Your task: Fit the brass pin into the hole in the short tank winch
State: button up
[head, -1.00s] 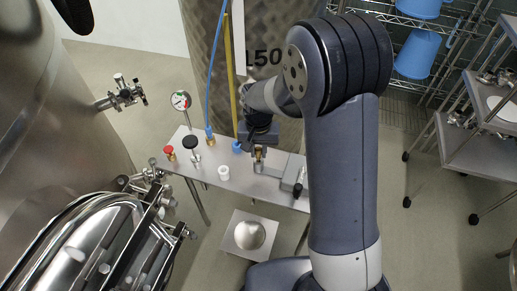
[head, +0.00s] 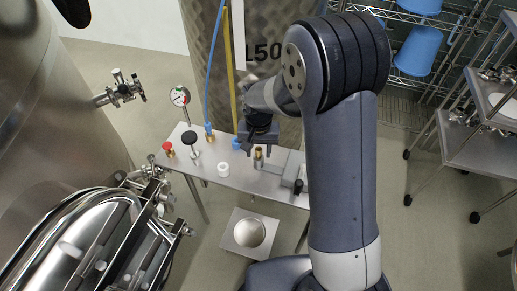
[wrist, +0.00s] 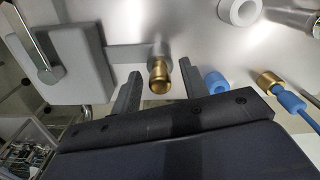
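The brass pin (wrist: 158,78) stands in a round steel boss (wrist: 158,52) at the end of a flat bar. The bar joins the grey block of the short tank winch (wrist: 62,65). In the head view the brass pin (head: 258,152) sits upright in the boss, left of the winch's grey block (head: 293,170). My gripper (wrist: 160,67) is open, with one finger on each side of the pin in the wrist view and a gap to each. In the head view my gripper (head: 257,135) is just above and behind the pin. The hole itself is hidden by the pin.
The steel table (head: 235,182) also carries a white ring (head: 223,169), a black knob (head: 189,138), a red-topped fitting (head: 168,148) and blue fittings near the gripper. A pressure gauge (head: 180,97) stands behind. A large tank is at the left.

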jog(key=shift+o, duration=0.2)
notch_tip(320, 180, up, 11)
dwell(0.5)
jog(key=shift+f, duration=0.15)
notch_tip(320, 180, down, 11)
jog(key=shift+r, duration=0.1)
jog(key=shift+r+p, duration=0.3)
jog(key=shift+r, duration=0.1)
jog(key=shift+d+r, duration=0.1)
dwell(0.3)
